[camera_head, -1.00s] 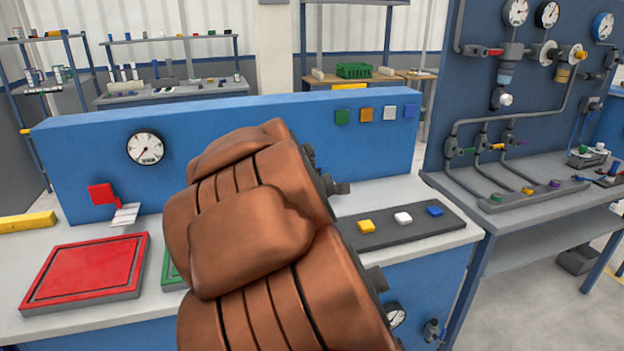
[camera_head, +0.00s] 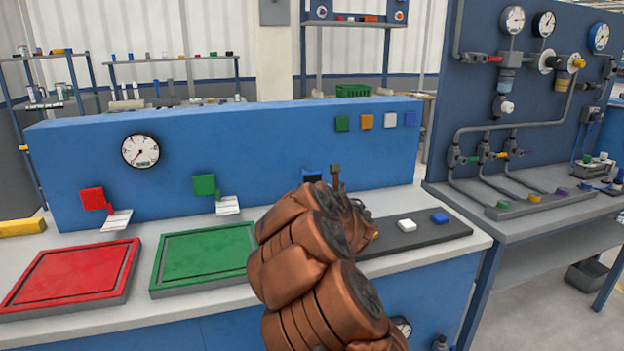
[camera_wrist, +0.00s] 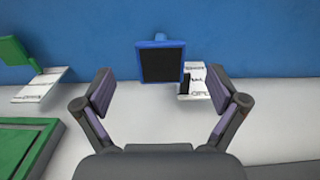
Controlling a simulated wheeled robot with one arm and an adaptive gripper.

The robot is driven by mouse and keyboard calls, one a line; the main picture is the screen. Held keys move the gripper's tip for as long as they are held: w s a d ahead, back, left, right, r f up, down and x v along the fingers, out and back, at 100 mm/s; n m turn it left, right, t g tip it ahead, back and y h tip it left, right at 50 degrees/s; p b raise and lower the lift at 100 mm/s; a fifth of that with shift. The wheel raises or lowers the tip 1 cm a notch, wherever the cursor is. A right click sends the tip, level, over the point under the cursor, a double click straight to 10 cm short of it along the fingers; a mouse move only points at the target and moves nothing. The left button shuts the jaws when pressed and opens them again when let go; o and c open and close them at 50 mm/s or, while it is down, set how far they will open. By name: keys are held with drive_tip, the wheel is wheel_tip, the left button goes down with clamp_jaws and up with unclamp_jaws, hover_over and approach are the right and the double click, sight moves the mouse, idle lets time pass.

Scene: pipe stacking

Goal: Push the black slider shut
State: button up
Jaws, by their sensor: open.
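My gripper (camera_wrist: 160,92) is open and empty in the wrist view, with its two fingers spread apart. Beyond the fingertips, between them in the picture, is a blue-framed square plate (camera_wrist: 160,62) with a black face, near the blue wall. A small upright black piece (camera_wrist: 186,83) stands beside a printed white label plate (camera_wrist: 208,84), to the right of the square. It may be the black slider; its travel and position cannot be told. In the head view my copper arm covers most of this spot, and only a bit of the blue plate (camera_head: 311,175) shows.
A green tray (camera_head: 205,255) and a red tray (camera_head: 70,277) lie left of my arm. Green (camera_head: 204,185) and red (camera_head: 92,198) square plates stand behind them. A dark strip (camera_head: 455,228) with coloured blocks is on the right. The blue back panel (camera_head: 260,145) bounds the bench.

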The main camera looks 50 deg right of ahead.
sight(313, 176)
drive_tip(key=shift+p+x, duration=0.4)
drive_tip(key=shift+x, duration=3.25)
drive_tip(key=shift+c, duration=0.2)
